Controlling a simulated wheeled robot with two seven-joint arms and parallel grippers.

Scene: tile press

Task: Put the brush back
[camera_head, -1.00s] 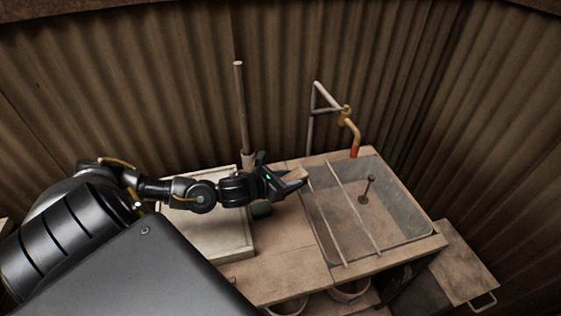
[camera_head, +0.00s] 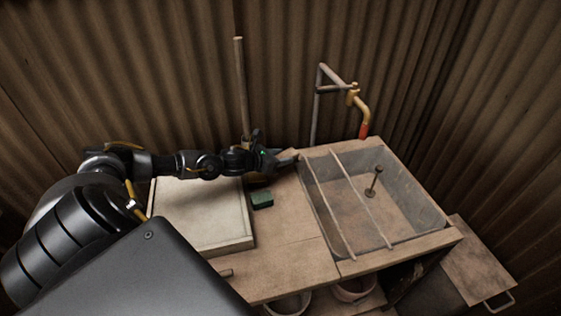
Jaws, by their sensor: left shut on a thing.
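My left gripper (camera_head: 288,159) reaches in from the left over the back of the bench, between the pale tray and the sink. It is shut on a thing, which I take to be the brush. The brush is hidden by the fingers and wrist, so I cannot make out its shape or tilt. Below the gripper a small dark green block (camera_head: 262,200) lies on the bench beside the tray. My right gripper is not in view.
A pale tray (camera_head: 248,243) lies on the bench at left. A sink (camera_head: 425,205) with two rods (camera_head: 360,198) across it is at right, under a tap (camera_head: 362,110). A tall pole (camera_head: 241,85) stands behind the gripper. The front bench (camera_head: 285,262) is mostly clear.

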